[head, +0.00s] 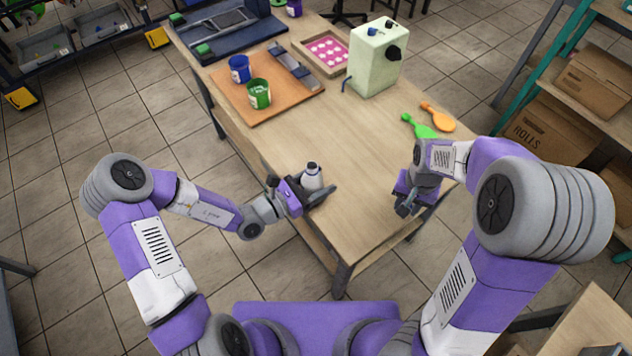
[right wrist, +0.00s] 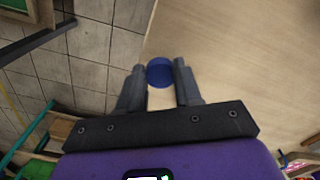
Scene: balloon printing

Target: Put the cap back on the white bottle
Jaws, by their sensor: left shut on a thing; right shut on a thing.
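The white bottle (head: 312,178) stands upright near the front left edge of the table, with a small darker top. My left gripper (head: 304,190) is shut around the bottle's body, one finger on its near right side. My right gripper (head: 404,209) is over the table's front right part, to the right of the bottle and apart from it. In the right wrist view, my right gripper (right wrist: 158,80) is shut on a round blue cap (right wrist: 159,72) between its fingertips. The cap cannot be made out in the head view.
A green spoon-shaped thing (head: 421,128) and an orange one (head: 438,118) lie at the right edge. A pale green machine (head: 376,62), a brown board (head: 232,101) with a blue cup (head: 239,69) and a green cup (head: 259,93) are farther back. The table (head: 335,140) is clear between the grippers.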

